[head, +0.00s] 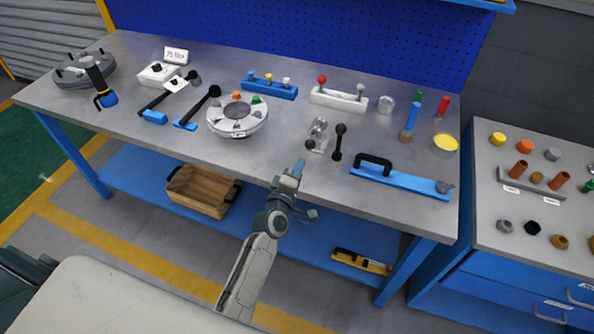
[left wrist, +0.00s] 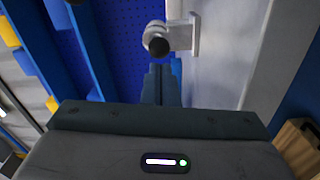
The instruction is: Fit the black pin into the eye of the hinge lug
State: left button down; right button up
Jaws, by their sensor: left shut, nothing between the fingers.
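The hinge lug (head: 319,129) is a small silver piece near the front middle of the workbench. A dark round end of the black pin (head: 310,145) shows at its near side. In the left wrist view the lug (left wrist: 181,36) is silver with a flat plate, and the black pin end (left wrist: 158,47) faces the camera at its eye; how deep it sits is hidden. My left gripper (head: 299,166) is shut and empty, just in front of the lug near the bench's front edge. Its closed fingers (left wrist: 161,84) point toward the pin end, apparently apart from it. My right gripper is out of view.
A black-knobbed lever (head: 338,143) stands close right of the lug. A blue plate with a black handle (head: 400,181) lies further right, and a round flanged shell (head: 238,116) sits left. A blue pegboard (head: 300,35) closes the back. Bare bench (head: 235,158) lies left of the gripper.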

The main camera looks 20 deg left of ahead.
aim_at(308, 148)
pick_arm(q)
jog(key=w, duration=0.4)
jog(key=shift+w, duration=0.4)
